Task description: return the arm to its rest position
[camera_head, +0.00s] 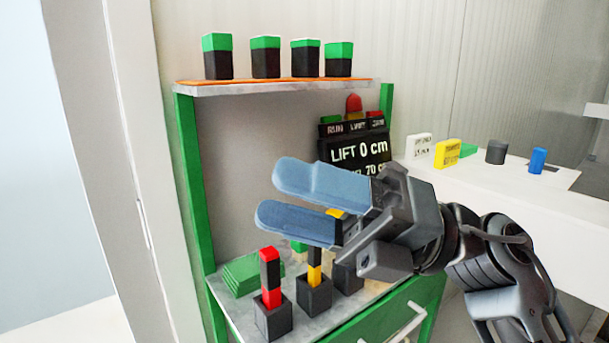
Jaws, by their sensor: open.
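My gripper (296,203) is in the middle of the view, pointing left, with its two blue fingers apart and nothing between them. My dark arm comes in from the lower right. The gripper is in front of the green-framed bench (189,180) and hides part of the bench top and the display. I cannot tell how far it is from the things behind it.
The bench top holds dark blocks, one with a red and black piece (271,280) upright in it, and green plates (240,273). Several green-topped black blocks (265,57) stand on the shelf (270,86). A display (358,148) reads "LIFT 0 cm". A white table (500,187) with small items is at right.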

